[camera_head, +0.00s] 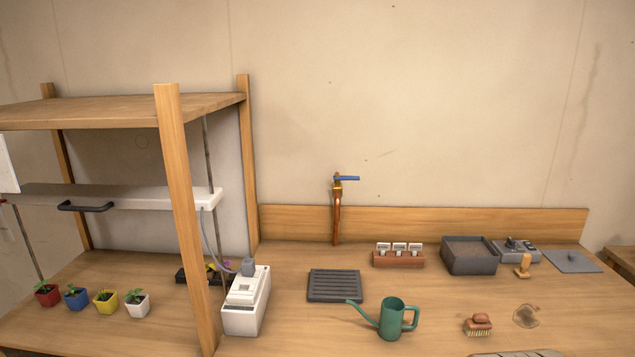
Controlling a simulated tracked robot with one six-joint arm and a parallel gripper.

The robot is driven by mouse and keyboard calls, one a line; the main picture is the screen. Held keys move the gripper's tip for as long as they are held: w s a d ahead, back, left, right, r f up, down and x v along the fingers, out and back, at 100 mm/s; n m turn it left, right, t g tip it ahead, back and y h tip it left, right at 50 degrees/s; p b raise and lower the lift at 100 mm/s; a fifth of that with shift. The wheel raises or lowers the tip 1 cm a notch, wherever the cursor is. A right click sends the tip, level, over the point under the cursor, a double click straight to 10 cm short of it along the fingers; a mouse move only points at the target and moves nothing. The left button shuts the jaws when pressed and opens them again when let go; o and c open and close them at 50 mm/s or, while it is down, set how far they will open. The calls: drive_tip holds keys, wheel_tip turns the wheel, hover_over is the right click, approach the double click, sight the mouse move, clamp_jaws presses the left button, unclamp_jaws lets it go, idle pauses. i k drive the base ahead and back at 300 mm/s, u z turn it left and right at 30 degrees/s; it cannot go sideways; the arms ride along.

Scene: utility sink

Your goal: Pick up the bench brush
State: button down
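A small brush (478,326) with a reddish-brown top and pale bristles lies on the wooden bench (300,330), near the front at the right. It sits to the right of a green watering can (392,318) and left of a round, see-through brownish item (525,316). Nothing is seen touching it. My gripper is not in view, so its state and its distance from the brush are hidden.
Behind the brush are a grey tub (470,256), a grey device (516,250), a small wooden piece (524,266) and a flat grey plate (572,262). A pale object (515,354) is cut off at the bottom edge. A wooden shelf frame (180,200) stands left.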

sight(480, 324)
drive_tip(key=z, duration=0.8)
